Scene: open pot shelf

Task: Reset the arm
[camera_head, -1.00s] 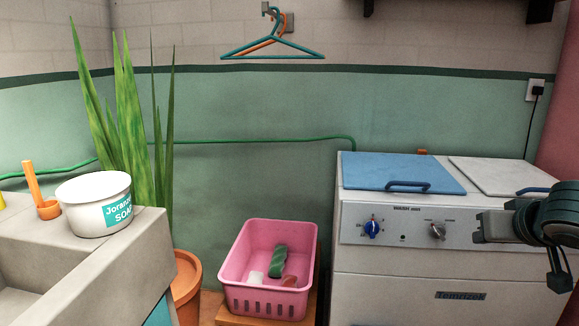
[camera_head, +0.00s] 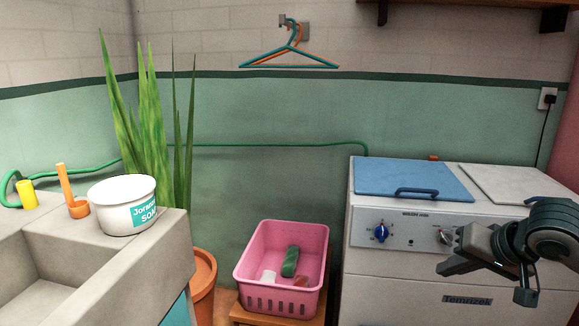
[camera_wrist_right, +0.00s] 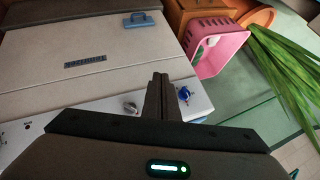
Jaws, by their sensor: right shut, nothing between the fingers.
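My right arm comes in from the right in the head view. Its dark gripper (camera_head: 447,268) is in front of the washing machine (camera_head: 400,285), below and beside the right knob. In the right wrist view my right gripper (camera_wrist_right: 160,78) is shut, with its fingers together and nothing between them. Behind the fingers lie the washing machine's front panel, the blue knob (camera_wrist_right: 184,93) and the silver knob (camera_wrist_right: 130,107). My left gripper is not in view.
A pink basket (camera_head: 283,300) with several small items stands left of the machine. A soap tub (camera_head: 113,190) and an orange ladle (camera_head: 67,192) are on the concrete sink (camera_head: 185,250). A potted plant (camera_head: 150,140) stands behind. Hangers (camera_head: 289,62) hang on the wall.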

